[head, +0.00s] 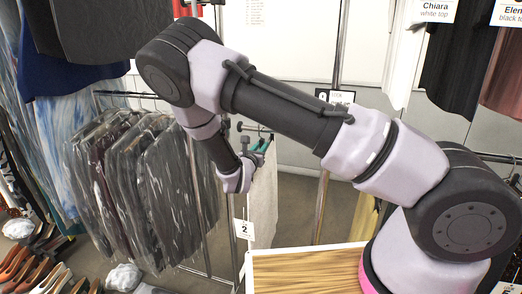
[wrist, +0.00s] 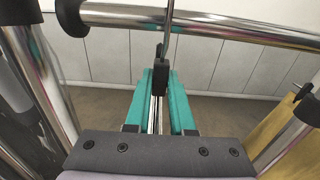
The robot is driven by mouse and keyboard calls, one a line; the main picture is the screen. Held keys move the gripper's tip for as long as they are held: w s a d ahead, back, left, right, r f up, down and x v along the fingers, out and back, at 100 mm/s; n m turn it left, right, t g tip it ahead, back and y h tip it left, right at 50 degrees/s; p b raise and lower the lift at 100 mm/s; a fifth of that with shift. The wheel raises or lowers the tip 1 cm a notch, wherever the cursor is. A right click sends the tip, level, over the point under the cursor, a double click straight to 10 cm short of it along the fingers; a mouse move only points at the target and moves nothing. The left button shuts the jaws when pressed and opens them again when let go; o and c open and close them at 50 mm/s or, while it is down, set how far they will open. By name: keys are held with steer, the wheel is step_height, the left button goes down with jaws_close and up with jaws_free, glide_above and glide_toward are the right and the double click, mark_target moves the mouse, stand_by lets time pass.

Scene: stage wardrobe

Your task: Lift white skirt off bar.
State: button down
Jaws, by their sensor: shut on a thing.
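The white skirt (head: 263,200) hangs as a pale, narrow panel beside a metal post, just below my gripper. My gripper (head: 268,145) has teal fingers and is at the top of the skirt, by a short bar (head: 256,128). In the wrist view my gripper (wrist: 158,95) is shut on a black and metal hanger part (wrist: 161,72). A thin metal stem rises from it to the chrome bar (wrist: 215,27). I cannot tell whether the hook rests on the bar. The skirt cloth is not clearly visible in the wrist view.
Several dark garments in clear covers (head: 135,185) hang left of the skirt. A tag marked 2 (head: 244,229) hangs on the post. A wood-topped surface (head: 305,272) stands below, in front. A mustard garment (head: 364,215) hangs to the right. Shoes (head: 45,272) line the lower left.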

stand_by(0.3)
steer(key=shift+v, duration=4)
steer(key=v, duration=4)
steer(key=shift+f, duration=0.1)
